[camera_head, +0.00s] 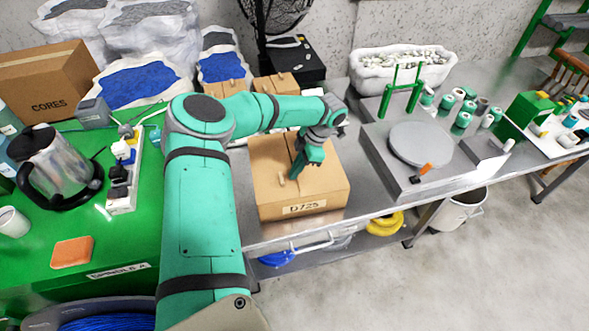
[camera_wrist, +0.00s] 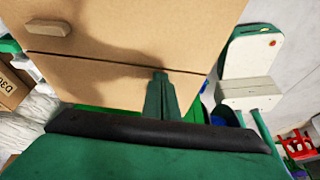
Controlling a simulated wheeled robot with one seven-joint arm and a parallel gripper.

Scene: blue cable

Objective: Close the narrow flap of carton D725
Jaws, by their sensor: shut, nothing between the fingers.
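Carton D725 (camera_head: 265,195) is a brown cardboard box with its label on the near side, standing on the metal bench. Its top looks covered by flaps, with a seam across it. A small tan tab (camera_head: 282,179) is on the top. The wrist view shows two cardboard panels (camera_wrist: 150,32) meeting at a dark line, with the tab (camera_wrist: 48,28) on one panel. My gripper (camera_head: 298,174) is shut and empty, pointing down at the carton top. Its fingertips (camera_wrist: 160,74) are near the seam; I cannot tell whether they touch. My gripper hides part of the top.
A metal device with a round plate (camera_head: 420,143) stands right of the carton. Small boxes (camera_head: 276,83) and a black fan base (camera_head: 292,60) are behind. A kettle (camera_head: 62,165) and power strip (camera_head: 122,178) sit on the green table at left.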

